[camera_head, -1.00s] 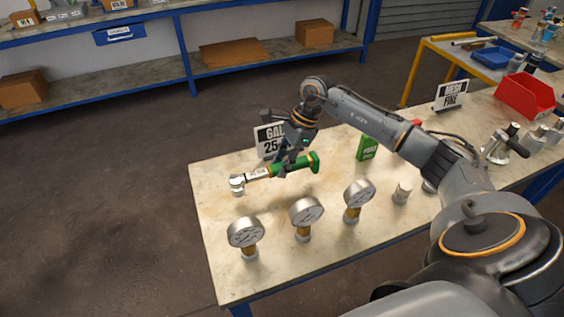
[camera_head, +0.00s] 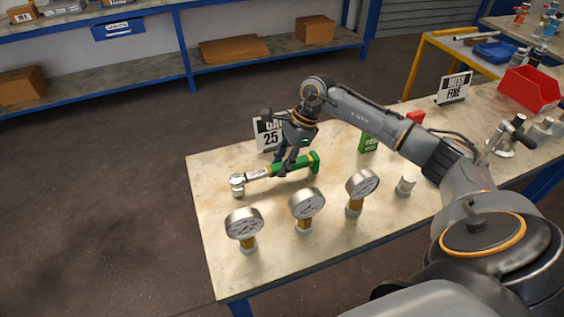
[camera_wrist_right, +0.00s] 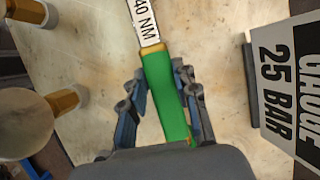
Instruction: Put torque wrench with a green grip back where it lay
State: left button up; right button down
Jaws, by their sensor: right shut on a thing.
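The torque wrench (camera_head: 300,168) has a green grip and a silver head at its left end. It lies roughly level at the tabletop in the head view, in front of the gauge sign; whether it touches the table I cannot tell. My right gripper (camera_head: 284,170) is shut on the green grip from above. In the right wrist view the green grip (camera_wrist_right: 164,90) runs between the two fingers, with a "40 NM" label on the shaft beyond it. My left gripper is not in view.
Three dial gauges (camera_head: 307,204) stand along the table's (camera_head: 225,285) front. The "GAUGE 25 BAR" sign (camera_head: 267,134) stands close behind the wrench and also shows in the right wrist view (camera_wrist_right: 285,85). A green box (camera_head: 368,143) and a red bin (camera_head: 530,92) stand farther right.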

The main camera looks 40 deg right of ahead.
jog(key=shift+f, duration=0.25)
jog(key=c, duration=0.9)
grip_release()
jog(key=shift+c, duration=0.2)
